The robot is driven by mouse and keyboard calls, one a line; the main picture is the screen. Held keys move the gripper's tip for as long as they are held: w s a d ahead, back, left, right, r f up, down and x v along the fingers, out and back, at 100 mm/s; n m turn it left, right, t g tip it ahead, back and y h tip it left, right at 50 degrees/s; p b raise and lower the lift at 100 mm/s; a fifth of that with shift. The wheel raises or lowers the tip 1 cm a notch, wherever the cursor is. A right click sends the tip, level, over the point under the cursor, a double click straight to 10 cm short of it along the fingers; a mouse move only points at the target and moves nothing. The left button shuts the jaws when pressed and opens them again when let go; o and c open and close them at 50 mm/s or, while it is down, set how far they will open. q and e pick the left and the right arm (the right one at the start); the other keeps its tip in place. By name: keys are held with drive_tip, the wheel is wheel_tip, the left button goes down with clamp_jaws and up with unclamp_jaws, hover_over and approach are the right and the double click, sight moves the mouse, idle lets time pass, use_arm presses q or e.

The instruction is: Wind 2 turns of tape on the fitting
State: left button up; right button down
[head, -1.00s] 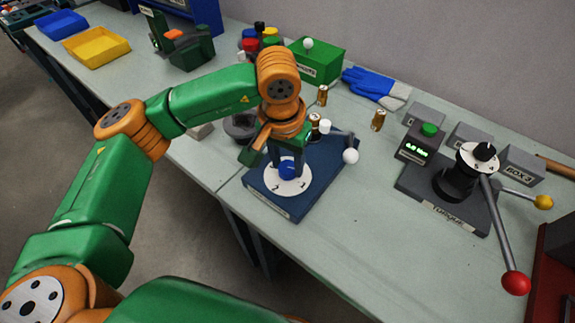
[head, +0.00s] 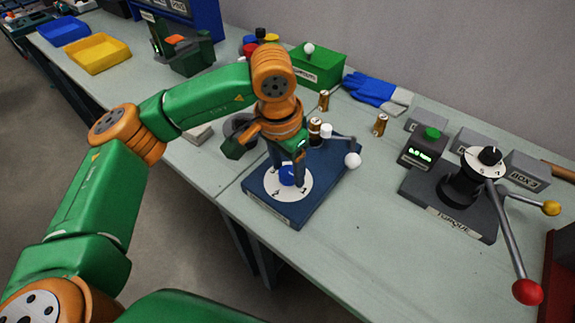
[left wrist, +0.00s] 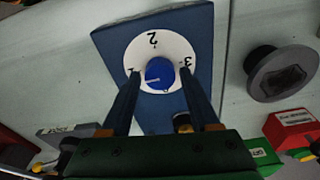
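A blue round knob or fitting (head: 287,176) stands at the centre of a white dial (head: 304,185) on a dark blue base plate (head: 325,185). The left wrist view shows this blue knob (left wrist: 160,73) with a pale mark, and the dial (left wrist: 152,45) numbered around it. My left gripper (head: 287,180) points down over the dial. Its two fingers (left wrist: 160,74) stand on either side of the knob, with a visible gap on both sides. I cannot make out tape on the knob. My right gripper is not in view.
A lever with a white ball (head: 353,160) and a brown-and-gold cylinder (head: 315,127) are on the base plate's far side. A grey round part (left wrist: 282,73) lies beside the plate. A torque stand (head: 462,190) with a red-ball handle (head: 527,292) is at right. Bench between is clear.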

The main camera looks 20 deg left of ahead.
use_arm(q)
drive_tip(key=shift+f+n+b, duration=0.15)
drive_tip(key=shift+n+b, duration=0.3)
drive_tip(key=shift+n, duration=0.45)
drive_tip(key=n, duration=0.4)
drive_tip(key=shift+d+y+b, duration=0.1)
drive_tip(key=shift+y+b, duration=0.2)
drive_tip(key=shift+b, duration=0.1)
drive_tip(key=n, duration=0.3)
drive_tip(key=n+y, duration=0.1)
drive_tip(key=n, duration=0.3)
drive_tip(key=shift+n, duration=0.4)
drive_tip(key=n, duration=0.4)
drive_tip(key=shift+n+g, duration=0.3)
drive_tip(key=shift+n, duration=0.1)
clamp_jaws()
